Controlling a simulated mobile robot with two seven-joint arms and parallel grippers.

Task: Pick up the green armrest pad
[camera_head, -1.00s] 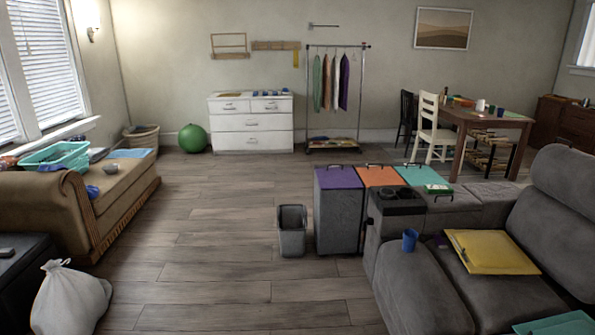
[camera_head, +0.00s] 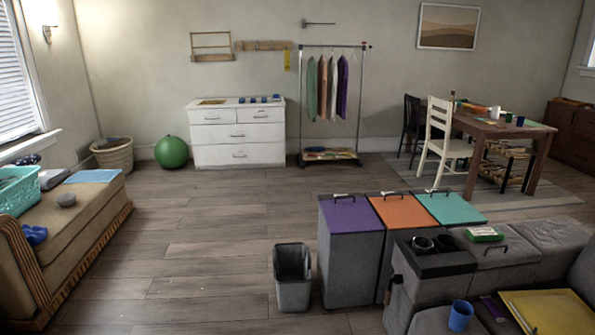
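A small flat green pad (camera_head: 483,234) with a pale patch on top lies on the grey top of the sofa's console section, right of the two dark cup holders. A dark handle stands up just beside it on the near side. I take this as the green armrest pad, though its details are too small to be sure. Neither of my grippers is in view.
Bins with purple (camera_head: 350,213), orange (camera_head: 402,211) and teal (camera_head: 450,207) lids stand behind the grey sofa (camera_head: 495,265). A grey waste bin (camera_head: 292,280) stands left of them. A blue cup (camera_head: 460,315) and yellow folder (camera_head: 550,312) lie nearer. The wooden floor at centre-left is clear.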

